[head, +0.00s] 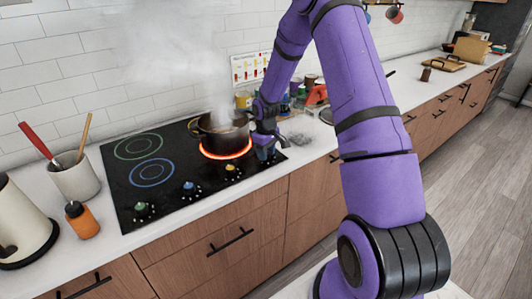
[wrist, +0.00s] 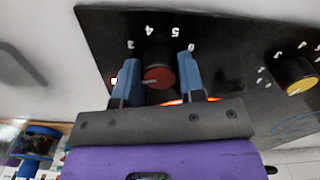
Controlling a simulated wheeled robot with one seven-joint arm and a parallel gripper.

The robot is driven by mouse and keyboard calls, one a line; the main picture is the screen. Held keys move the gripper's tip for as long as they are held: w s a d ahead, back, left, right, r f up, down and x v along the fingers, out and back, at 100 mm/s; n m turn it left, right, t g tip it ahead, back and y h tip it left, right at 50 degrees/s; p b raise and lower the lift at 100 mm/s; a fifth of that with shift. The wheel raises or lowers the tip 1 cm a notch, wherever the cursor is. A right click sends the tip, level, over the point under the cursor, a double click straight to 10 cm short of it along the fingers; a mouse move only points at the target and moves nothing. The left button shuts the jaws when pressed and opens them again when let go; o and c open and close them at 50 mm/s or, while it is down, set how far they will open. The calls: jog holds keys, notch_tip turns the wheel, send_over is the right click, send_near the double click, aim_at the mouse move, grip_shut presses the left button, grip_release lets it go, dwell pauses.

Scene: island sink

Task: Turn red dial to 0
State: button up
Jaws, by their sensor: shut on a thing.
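The red dial (wrist: 159,76) shows in the wrist view, between the two blue fingers of my gripper (wrist: 158,62). My gripper is shut on it. The dial's white pointer line points left in the wrist view. White numbers are printed around it on the black cooktop; the one at upper right is hard to read. In the head view my gripper (head: 266,150) is down at the right end of the cooktop (head: 190,205), and it hides the red dial. The burner under the pot (head: 217,133) glows orange-red.
The dark pot steams close beside my gripper. Yellow (head: 231,169), blue (head: 190,188) and green (head: 141,210) dials line the cooktop's front edge. A utensil crock (head: 75,180) and an orange bottle (head: 82,221) stand at left. Jars and cups crowd the counter behind my arm.

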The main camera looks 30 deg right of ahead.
jog(key=n, duration=1.1)
jog(key=shift+n, duration=2.1)
jog(key=o, duration=0.9)
notch_tip(320, 180, up, 11)
jog(key=shift+f, duration=0.1)
